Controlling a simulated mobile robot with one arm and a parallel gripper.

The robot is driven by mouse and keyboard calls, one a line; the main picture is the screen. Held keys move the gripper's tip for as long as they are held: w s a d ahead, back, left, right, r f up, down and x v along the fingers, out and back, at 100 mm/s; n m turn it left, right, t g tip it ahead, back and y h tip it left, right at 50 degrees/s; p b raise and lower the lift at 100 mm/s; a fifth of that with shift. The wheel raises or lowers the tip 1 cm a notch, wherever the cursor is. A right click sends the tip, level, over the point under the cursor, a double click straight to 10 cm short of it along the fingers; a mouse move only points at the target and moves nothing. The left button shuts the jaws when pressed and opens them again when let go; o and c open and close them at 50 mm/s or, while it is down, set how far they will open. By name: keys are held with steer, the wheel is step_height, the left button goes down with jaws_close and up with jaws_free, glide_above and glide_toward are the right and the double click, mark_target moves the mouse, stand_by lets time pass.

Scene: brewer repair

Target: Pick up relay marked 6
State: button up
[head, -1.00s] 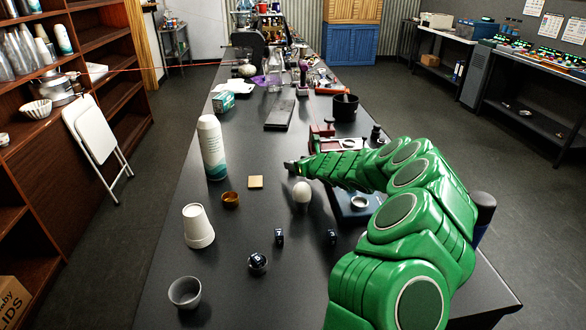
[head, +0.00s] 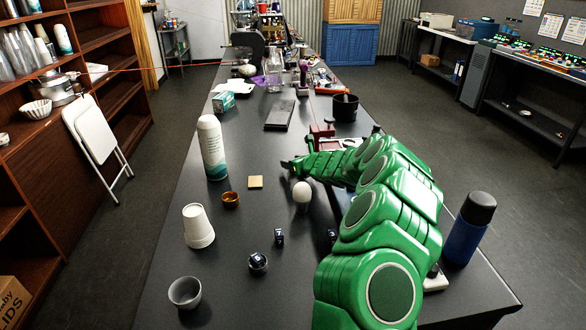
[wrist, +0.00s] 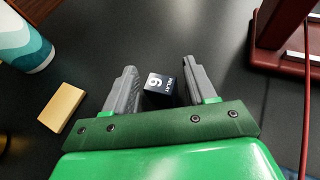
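My gripper (wrist: 159,68) is open in the wrist view. In the head view my gripper (head: 288,165) is low over the table, past the white bulb-shaped object, and the relay there is hidden or too small to tell. Two other small dark blocks, one at the left (head: 279,236) and one at the right (head: 332,236), stand nearer.
A tan square (head: 255,182) lies left of the gripper, also in the wrist view (wrist: 62,106). A white bulb-shaped object (head: 302,192), a tall white bottle (head: 212,150), a white cup (head: 198,226) and a dark ball (head: 258,262) stand around. A red stand (wrist: 280,45) is close right.

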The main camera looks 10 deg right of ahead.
steer(key=c, duration=0.8)
steer(key=shift+r, duration=0.1)
steer(key=shift+r, duration=1.6)
steer(key=s+r, duration=0.9)
steer(key=s, duration=0.5)
steer(key=shift+d+r, duration=0.2)
steer(key=shift+r, duration=0.2)
